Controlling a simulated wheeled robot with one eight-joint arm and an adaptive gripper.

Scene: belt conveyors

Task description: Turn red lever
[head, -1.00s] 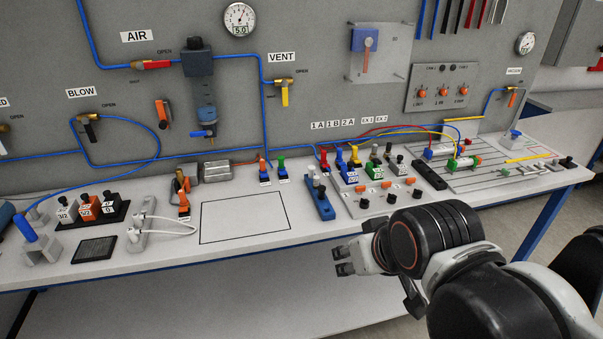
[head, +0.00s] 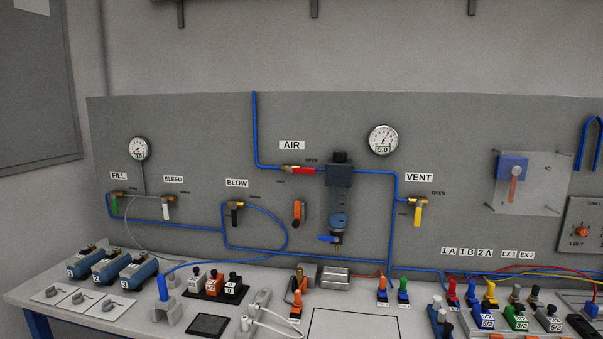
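The red lever (head: 301,170) is on the valve under the AIR label (head: 292,145), in the blue air line on the grey panel. The lever lies roughly along the pipe, to the left of the filter regulator (head: 339,200). My gripper is not in the head view now, so its state is hidden.
Other valve levers are on the panel: green at FILL (head: 115,205), white at BLEED (head: 166,208), black at BLOW (head: 234,216), yellow at VENT (head: 418,214). An orange lever (head: 298,212) hangs below AIR. The bench (head: 350,323) below carries several fittings and blocks.

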